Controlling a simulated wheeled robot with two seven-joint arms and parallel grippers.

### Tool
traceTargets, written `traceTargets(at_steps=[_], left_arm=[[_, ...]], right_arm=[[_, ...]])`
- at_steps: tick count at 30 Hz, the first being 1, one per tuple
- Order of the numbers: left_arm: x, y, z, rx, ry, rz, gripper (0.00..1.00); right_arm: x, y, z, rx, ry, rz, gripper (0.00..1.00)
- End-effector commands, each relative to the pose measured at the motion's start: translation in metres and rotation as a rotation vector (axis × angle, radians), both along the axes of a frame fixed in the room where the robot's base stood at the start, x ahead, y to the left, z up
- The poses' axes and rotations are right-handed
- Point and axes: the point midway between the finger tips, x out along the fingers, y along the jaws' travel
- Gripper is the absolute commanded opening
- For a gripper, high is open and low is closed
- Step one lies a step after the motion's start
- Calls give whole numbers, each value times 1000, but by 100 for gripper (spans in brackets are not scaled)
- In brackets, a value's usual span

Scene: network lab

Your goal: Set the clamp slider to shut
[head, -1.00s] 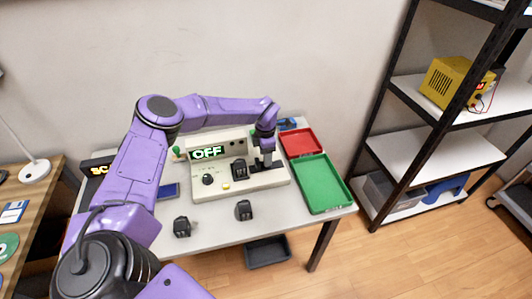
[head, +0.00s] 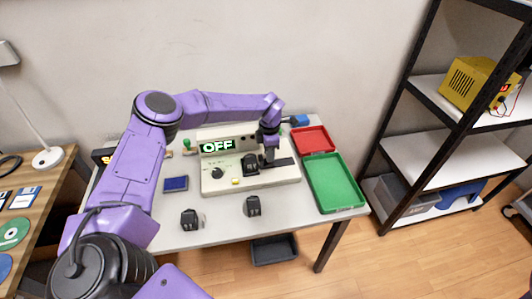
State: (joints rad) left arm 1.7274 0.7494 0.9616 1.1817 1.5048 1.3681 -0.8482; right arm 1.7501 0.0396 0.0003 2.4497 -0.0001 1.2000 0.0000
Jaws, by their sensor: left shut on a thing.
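The beige machine (head: 215,186) stands on the white table, with a display reading OFF (head: 217,146), a black dial (head: 217,172) and a yellow button (head: 236,181) on its front. A dark slider track (head: 285,162) runs along its right side. My left gripper (head: 269,158) points down at the track and is shut on what appears to be the clamp slider, which the fingers mostly hide. A black block-shaped part (head: 249,163) sits just left of the gripper on the machine. My right gripper is not in view.
A red tray (head: 313,139) and a green tray (head: 335,183) lie to the right. Two black blocks, one at left (head: 190,219) and one at right (head: 253,206), stand in front of the machine. A blue box (head: 176,183) lies left of it. A black shelf stands at right.

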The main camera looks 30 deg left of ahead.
Motion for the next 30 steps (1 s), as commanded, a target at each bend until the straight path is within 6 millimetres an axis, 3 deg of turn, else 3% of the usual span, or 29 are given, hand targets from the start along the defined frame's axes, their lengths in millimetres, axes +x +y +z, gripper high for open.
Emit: traceTargets(at_steps=[3,4,6,17,27,30], left_arm=[[-1,4,0,6,2,6,0],[-1,5,0,6,2,6,35],[-1,4,0,6,2,6,51],[1,1,8,4,-2,1,51],[-1,5,83,4,-4,5,51],[-1,5,97,4,-1,6,51]], right_arm=[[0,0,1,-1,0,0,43],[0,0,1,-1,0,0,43],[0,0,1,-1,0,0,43],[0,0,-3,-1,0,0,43],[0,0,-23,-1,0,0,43],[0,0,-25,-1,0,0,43]])
